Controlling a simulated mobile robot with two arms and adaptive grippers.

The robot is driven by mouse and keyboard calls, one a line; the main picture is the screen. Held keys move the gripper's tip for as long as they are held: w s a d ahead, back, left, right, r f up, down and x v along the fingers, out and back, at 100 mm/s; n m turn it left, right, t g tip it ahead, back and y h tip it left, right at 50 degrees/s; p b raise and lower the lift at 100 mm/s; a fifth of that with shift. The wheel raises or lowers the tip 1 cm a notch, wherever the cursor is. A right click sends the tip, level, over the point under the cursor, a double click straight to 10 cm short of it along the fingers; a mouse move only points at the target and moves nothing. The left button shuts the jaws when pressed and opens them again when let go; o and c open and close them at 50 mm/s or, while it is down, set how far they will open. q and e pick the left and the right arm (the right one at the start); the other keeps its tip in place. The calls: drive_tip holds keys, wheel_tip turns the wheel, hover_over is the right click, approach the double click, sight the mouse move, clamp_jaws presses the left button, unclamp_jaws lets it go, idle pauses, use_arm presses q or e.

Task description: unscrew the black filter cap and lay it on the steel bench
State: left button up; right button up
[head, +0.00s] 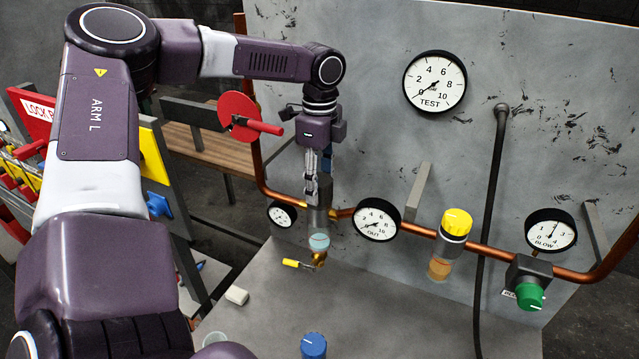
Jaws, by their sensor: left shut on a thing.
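My left gripper (314,188) points down from above at the copper pipe, left of the OUT gauge. It is shut on the dark top of the filter there, the black filter cap (322,187), which its fingers partly hide. Below it are the grey filter body (317,219) and a pale blue clear bowl (318,242). The cap appears in line with the body; I cannot tell whether it is loose. The steel bench (400,312) lies below and in front. My right gripper is not in view.
A yellow-handled valve (298,264) sticks out under the filter. A red disc with a handle (240,118) is left of my gripper. The bench holds a white block (236,295), a clear cup (214,341) and a blue-topped item (313,346). Its middle and right are clear.

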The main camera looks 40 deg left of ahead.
use_arm(q)
drive_tip(key=shift+n, duration=1.1)
drive_tip(key=shift+n, duration=1.1)
